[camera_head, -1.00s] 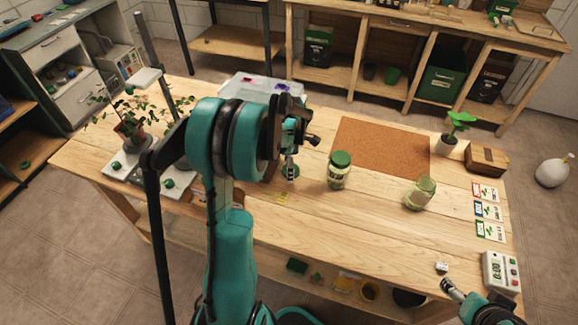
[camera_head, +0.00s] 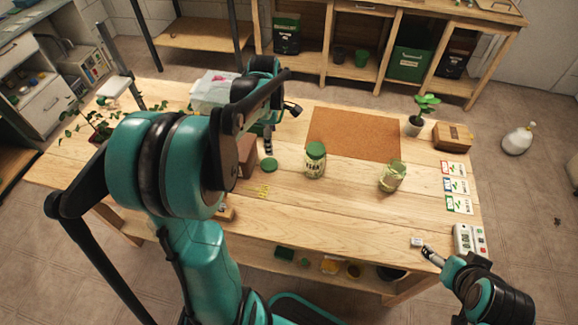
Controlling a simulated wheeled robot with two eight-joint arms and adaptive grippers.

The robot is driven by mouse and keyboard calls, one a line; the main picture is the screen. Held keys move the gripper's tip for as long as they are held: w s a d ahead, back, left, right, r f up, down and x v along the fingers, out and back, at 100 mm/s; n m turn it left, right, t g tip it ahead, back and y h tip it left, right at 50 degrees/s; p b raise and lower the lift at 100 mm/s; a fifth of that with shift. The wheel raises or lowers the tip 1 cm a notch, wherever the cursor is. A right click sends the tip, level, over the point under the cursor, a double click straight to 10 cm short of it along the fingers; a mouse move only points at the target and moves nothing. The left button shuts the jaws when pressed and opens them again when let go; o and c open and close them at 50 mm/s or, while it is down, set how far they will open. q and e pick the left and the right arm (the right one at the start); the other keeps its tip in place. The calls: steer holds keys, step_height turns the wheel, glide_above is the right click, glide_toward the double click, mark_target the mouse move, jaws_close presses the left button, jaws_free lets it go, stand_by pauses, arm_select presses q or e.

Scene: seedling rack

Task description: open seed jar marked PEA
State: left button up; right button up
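A clear jar with a green lid (camera_head: 315,160) stands upright near the middle of the table; its label is too small to read surely. A second glass jar (camera_head: 392,177) with pale green contents stands to its right, and I see no dark green lid on it. A loose green lid (camera_head: 268,165) lies flat on the table left of the lidded jar. My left gripper (camera_head: 268,150) points down just behind and above this lid; its finger opening is unclear. My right gripper (camera_head: 430,254) is at the front right, near a small white block (camera_head: 417,241); its opening is unclear.
A cork mat (camera_head: 354,134) lies behind the jars. A potted seedling (camera_head: 416,125), a wooden box (camera_head: 452,137), seed cards (camera_head: 456,186) and a meter (camera_head: 468,240) line the right side. A clear tray (camera_head: 213,92) is at the back left. The front middle table is clear.

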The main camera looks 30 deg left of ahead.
arm_select(q)
steer(key=s+d+r+m+t, duration=0.1)
steer(key=s+d+m+t, duration=0.2)
steer(key=s+d+m, duration=0.3)
steer(key=s+d+r+m+t, duration=0.2)
steer(key=s+d+m, duration=0.5)
steer(key=d+m, duration=0.6)
steer(key=m+t, duration=0.1)
steer(key=m, duration=0.3)
steer(key=shift+s+r+m, duration=0.2)
steer(key=shift+r+m, duration=0.1)
